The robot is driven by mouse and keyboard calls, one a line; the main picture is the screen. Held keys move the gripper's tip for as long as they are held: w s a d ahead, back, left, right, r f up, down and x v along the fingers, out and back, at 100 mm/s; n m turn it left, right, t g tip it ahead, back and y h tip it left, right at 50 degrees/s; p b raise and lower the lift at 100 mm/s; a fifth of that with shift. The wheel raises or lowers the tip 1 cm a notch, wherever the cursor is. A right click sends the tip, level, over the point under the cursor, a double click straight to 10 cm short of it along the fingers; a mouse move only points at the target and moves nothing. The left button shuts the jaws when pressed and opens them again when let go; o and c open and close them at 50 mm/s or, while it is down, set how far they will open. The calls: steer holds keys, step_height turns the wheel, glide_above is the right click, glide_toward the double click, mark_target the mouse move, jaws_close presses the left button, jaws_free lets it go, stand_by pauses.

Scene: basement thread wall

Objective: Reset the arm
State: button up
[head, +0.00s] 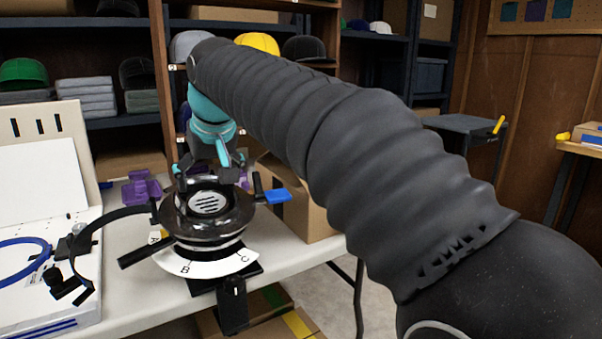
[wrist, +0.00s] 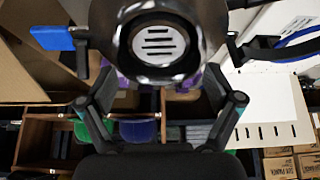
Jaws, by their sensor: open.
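My arm reaches from the right of the head view over the table. My gripper (head: 210,174) hangs just above a round glossy black device (head: 205,225) with a light slotted disc in its top. In the wrist view my gripper (wrist: 160,103) has its two fingers wide apart, with nothing between them. The device (wrist: 158,45) fills the top middle of that view, close to the fingers; I cannot tell whether they touch it. A blue-tipped lever (head: 277,195) sticks out to the device's right, and a black handle points lower left.
A white plate lettered A, B, C (head: 222,267) lies under the device on the white table (head: 300,262). A white board with a blue ring (head: 35,255) stands left. A cardboard box (head: 305,205) is behind right. Shelves with caps (head: 22,73) line the back.

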steer(key=s+d+f+m, duration=0.1)
steer(key=s+d+f, duration=0.15)
steer(key=d, duration=0.45)
steer(key=s+d+f+m+h, duration=0.1)
steer(key=s+d+f, duration=0.1)
steer(key=s+d, duration=0.35)
steer(key=s+d+f+m, duration=0.1)
steer(key=d+f, duration=0.1)
steer(key=d, duration=0.6)
steer(key=s+d+f+m+h, duration=0.2)
steer(key=s+d+f+m, duration=0.1)
steer(key=s+d+f, duration=0.9)
steer(key=s+f, duration=0.3)
steer(key=shift+s+d+f, duration=0.2)
steer(key=shift+s+f, duration=0.05)
steer(key=shift+f, duration=0.05)
